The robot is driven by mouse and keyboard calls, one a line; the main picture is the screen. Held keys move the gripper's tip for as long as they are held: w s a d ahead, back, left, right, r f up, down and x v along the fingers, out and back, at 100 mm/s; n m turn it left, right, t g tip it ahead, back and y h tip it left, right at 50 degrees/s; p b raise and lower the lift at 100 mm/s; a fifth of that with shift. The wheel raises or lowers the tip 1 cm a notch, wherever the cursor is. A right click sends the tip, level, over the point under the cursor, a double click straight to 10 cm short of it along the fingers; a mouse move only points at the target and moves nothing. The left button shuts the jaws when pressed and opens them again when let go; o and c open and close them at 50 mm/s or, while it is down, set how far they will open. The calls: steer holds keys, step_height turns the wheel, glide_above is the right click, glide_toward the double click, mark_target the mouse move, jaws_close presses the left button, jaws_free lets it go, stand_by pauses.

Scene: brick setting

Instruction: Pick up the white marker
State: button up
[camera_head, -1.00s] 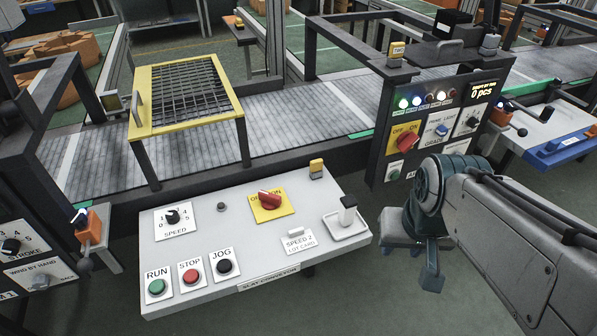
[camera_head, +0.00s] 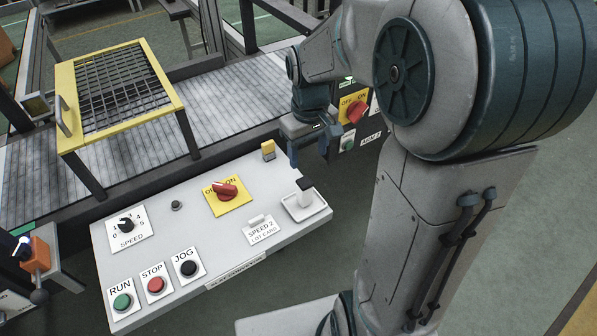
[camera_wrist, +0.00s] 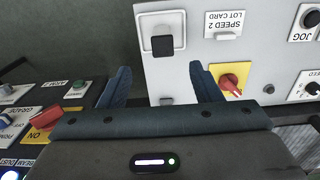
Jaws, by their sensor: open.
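The white marker (camera_head: 304,197) stands upright, with a dark top end, in a small white tray (camera_head: 320,209) at the right end of the grey control panel. In the wrist view the marker's dark end (camera_wrist: 162,45) shows over the tray (camera_wrist: 179,22), ahead of my fingertips and between their lines. My gripper (camera_head: 309,150) is open and empty, above and behind the panel's back right corner, apart from the marker. Its two blue fingers also show in the wrist view (camera_wrist: 160,72).
The control panel (camera_head: 215,245) carries a red selector switch (camera_head: 225,190), a lot card (camera_head: 260,231), a speed knob (camera_head: 126,225) and run, stop and jog buttons. A small yellow-topped block (camera_head: 268,149) stands at its back edge, near my gripper. A conveyor (camera_head: 95,170) runs behind.

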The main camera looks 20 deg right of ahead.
mark_target(305, 181)
steer(key=f, duration=0.8)
steer(key=shift+w+f, duration=0.2)
steer(key=shift+f, duration=0.1)
steer(key=shift+a+f, duration=0.15)
steer(key=shift+f, duration=1.2)
steer(key=shift+a+f, duration=0.1)
steer(key=shift+f, duration=1.25)
steer(key=c, duration=1.1)
